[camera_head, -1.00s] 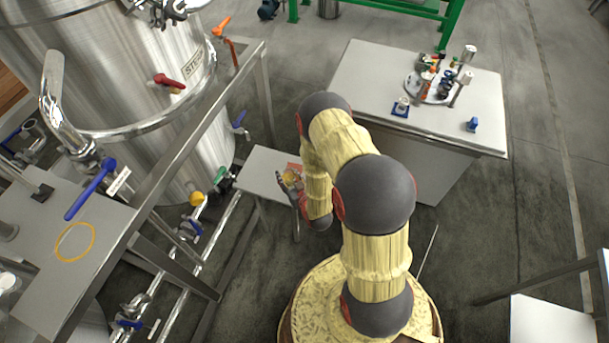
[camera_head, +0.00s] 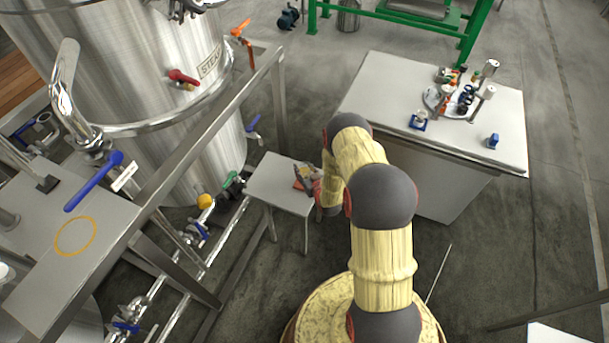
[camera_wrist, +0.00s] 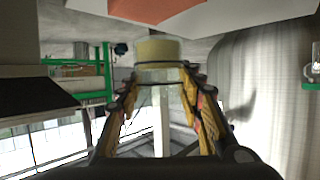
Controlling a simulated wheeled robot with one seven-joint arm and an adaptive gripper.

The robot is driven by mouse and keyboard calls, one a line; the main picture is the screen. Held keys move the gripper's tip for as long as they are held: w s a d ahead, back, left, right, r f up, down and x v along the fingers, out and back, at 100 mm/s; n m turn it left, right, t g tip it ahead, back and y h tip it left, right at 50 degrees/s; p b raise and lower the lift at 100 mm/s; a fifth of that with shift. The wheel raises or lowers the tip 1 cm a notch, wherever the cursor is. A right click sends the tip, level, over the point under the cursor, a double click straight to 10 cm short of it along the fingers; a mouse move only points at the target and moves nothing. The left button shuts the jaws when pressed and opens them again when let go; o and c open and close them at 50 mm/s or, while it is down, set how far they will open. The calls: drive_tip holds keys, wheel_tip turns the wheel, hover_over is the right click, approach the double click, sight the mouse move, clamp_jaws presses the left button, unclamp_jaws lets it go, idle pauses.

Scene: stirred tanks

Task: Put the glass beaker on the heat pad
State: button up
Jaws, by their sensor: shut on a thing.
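The glass beaker (camera_wrist: 158,50) shows between my fingers in the wrist view, with a pale yellow band at its upper part in the picture. My gripper (camera_wrist: 160,78) is shut on its sides. In the head view my gripper (camera_head: 313,180) is at the right end of a small grey table (camera_head: 268,180), partly hidden by my arm. A flat orange-red pad (camera_head: 301,185), perhaps the heat pad, lies there; it also shows in the wrist view (camera_wrist: 155,8). Beaker and pad look apart in the wrist view. The beaker is hard to make out in the head view.
A large steel tank (camera_head: 150,100) and metal frame fill the left. Floor shows between table and bench.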

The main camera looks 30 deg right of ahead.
sight(304, 173)
drive_tip(key=shift+w+d+f, duration=0.2)
drive_tip(key=shift+f, duration=0.2)
drive_tip(key=shift+f+b, duration=0.8)
drive_tip(key=shift+f, duration=0.7)
drive_tip(key=shift+f, duration=0.15)
drive_tip(key=o, duration=1.3)
